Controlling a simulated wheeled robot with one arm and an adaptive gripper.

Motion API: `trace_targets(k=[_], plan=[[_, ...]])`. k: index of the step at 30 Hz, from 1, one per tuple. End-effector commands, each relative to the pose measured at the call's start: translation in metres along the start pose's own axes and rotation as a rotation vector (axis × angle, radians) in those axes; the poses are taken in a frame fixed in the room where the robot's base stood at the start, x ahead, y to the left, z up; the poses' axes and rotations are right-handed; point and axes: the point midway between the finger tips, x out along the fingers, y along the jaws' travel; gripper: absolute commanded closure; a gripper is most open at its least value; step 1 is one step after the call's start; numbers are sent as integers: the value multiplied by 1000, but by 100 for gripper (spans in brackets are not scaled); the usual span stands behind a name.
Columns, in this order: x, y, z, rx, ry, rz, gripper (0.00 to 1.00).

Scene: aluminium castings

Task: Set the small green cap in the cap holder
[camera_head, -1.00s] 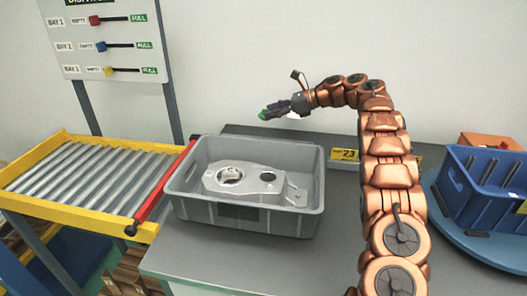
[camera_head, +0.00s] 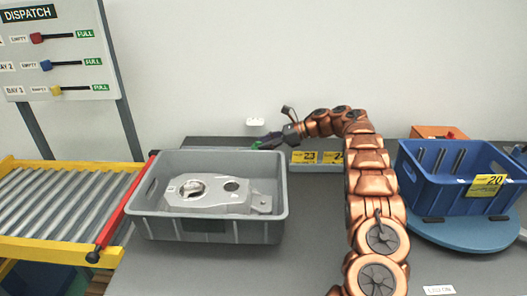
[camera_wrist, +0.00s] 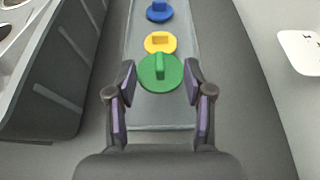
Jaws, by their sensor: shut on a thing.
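The small green cap (camera_wrist: 160,76) is round with a raised bar grip. My gripper (camera_wrist: 160,80) is shut on it, one finger on each side, in the wrist view. In the head view my gripper (camera_head: 268,141) is behind the grey crate, with the green cap (camera_head: 255,145) at its tip. Below it in the wrist view lies a long grey tray (camera_wrist: 160,112), apparently the cap holder. A yellow cap (camera_wrist: 160,38) and a blue cap (camera_wrist: 159,11) sit along it, beyond the green one. I cannot tell the gap between the green cap and the tray.
A grey crate (camera_head: 212,224) holding a metal casting (camera_head: 215,195) stands close by. Yellow labels 23 and 24 (camera_head: 305,157) show behind my arm. A blue crate (camera_head: 455,190) stands on a round blue turntable at right. A roller conveyor (camera_head: 60,200) is at left.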

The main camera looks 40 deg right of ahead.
Motion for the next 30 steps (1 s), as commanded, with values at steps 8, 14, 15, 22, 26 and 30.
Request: trace_targets(k=[8, 14, 15, 22, 26, 30], plan=[[11, 0, -29, 5, -2, -2, 61], [14, 0, -34, 1, 0, -2, 61], [14, 0, -34, 1, 0, -2, 61], [15, 0, -36, 0, 0, -2, 61], [15, 0, -37, 0, 0, -2, 61], [15, 0, -36, 0, 0, -1, 38]])
